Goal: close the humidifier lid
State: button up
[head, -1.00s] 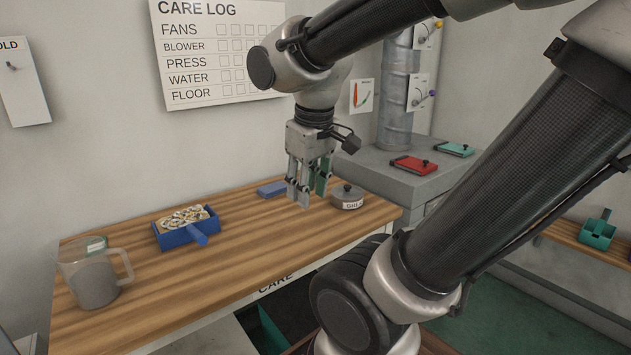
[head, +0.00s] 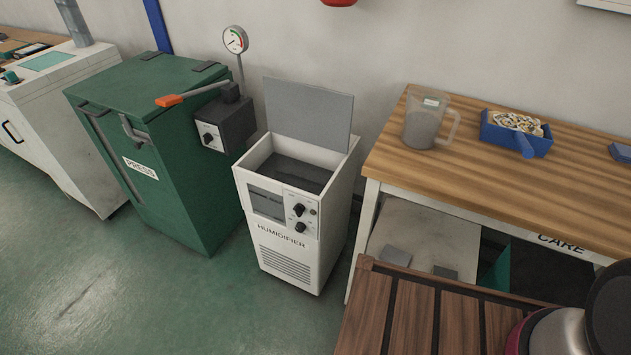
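The humidifier (head: 290,225) is a white floor unit with dials and a "HUMIDIFIER" label, standing between the green press and the wooden care table. Its grey lid (head: 308,113) stands open, raised nearly upright at the back edge. The open top shows a dark interior (head: 292,172). My gripper is outside the current head view.
The green press (head: 160,150), with an orange-tipped lever (head: 185,97) and gauge, stands left of the humidifier. The care table (head: 480,180), right, holds a clear jug (head: 424,122) and a blue scoop tray (head: 516,135).

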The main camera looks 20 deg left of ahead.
aim_at(321, 117)
jog(key=u, duration=1.1)
